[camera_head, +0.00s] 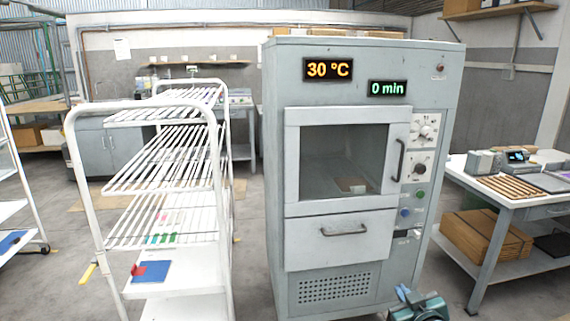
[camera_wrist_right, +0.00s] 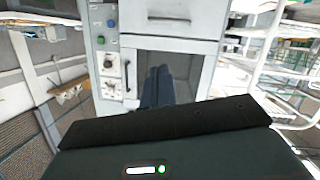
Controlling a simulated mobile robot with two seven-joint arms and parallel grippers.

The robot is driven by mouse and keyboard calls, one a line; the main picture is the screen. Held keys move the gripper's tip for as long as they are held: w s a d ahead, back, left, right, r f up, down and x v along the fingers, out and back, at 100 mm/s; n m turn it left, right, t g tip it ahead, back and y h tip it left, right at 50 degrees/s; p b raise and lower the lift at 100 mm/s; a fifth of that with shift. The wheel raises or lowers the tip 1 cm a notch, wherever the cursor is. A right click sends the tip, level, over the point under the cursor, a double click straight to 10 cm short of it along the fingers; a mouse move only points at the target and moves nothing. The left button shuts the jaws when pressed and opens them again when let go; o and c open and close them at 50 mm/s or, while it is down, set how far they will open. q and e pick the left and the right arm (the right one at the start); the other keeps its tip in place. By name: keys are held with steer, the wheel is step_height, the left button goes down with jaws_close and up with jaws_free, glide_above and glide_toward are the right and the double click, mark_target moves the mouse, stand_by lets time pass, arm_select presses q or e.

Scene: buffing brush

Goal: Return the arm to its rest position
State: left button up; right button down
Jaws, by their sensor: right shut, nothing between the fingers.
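My right gripper (camera_head: 405,293) shows at the bottom edge of the head view, in front of the lower right of a grey oven cabinet (camera_head: 345,92). In the right wrist view, which looks upside down, its dark fingers (camera_wrist_right: 158,82) are together with nothing between them. They point toward the cabinet and are apart from it. Most of my right arm is outside the head view. My left gripper is not in view.
The cabinet's window door (camera_head: 342,165) and drawer (camera_head: 340,240) are closed; displays read 30 °C and 0 min. A white wire rack (camera_head: 160,190) stands left. A table (camera_head: 535,205) with trays and devices stands right. Grey floor (camera_head: 250,285) shows between rack and cabinet.

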steer(key=s+a+f+g+y, duration=0.1)
steer(key=s+a+f, duration=0.3)
steer(key=s, duration=0.6)
steer(key=s+a+f+g+y, duration=0.1)
steer(key=s+a+f, duration=0.3)
steer(key=s, duration=0.6)
steer(key=s+a+f+g+y, duration=0.1)
steer(key=s+a+f, duration=0.3)
steer(key=s, duration=0.6)
steer(key=shift+a+f+m+g, duration=0.2)
steer(key=shift+a+m+g, duration=0.2)
steer(key=shift+a+g, duration=0.4)
steer(key=shift+s, duration=0.1)
